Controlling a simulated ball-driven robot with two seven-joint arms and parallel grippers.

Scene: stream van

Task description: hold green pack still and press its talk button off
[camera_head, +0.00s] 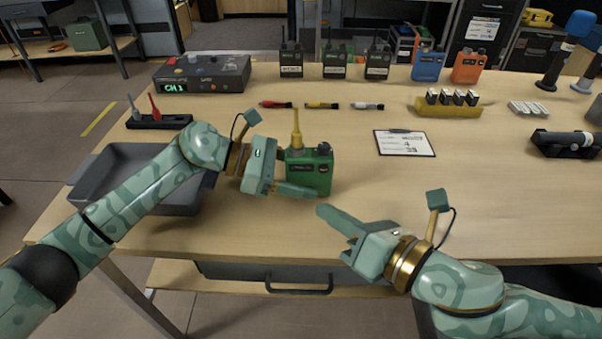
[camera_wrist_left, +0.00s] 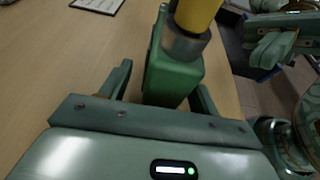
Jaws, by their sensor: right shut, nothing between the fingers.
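The green pack (camera_head: 318,175) stands upright on the table left of centre, with a thick yellow antenna (camera_head: 296,130) and a dark knob on top. My left gripper (camera_head: 300,189) reaches it from the left. One finger lies along its front; the other is hidden behind it in the head view. In the left wrist view the pack (camera_wrist_left: 172,82) sits between the open fingers, with a gap at the left finger. The talk button cannot be clearly made out. My right gripper (camera_head: 322,211) is shut and empty, in front of the pack to its lower right.
A grey tray (camera_head: 85,184) lies beneath my left arm. Behind are a control box (camera_head: 215,75), several dark, blue and orange packs, coloured pens and a yellow holder (camera_head: 448,110) with batteries. A clipboard (camera_head: 404,143) lies right of the pack. The table's right front is clear.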

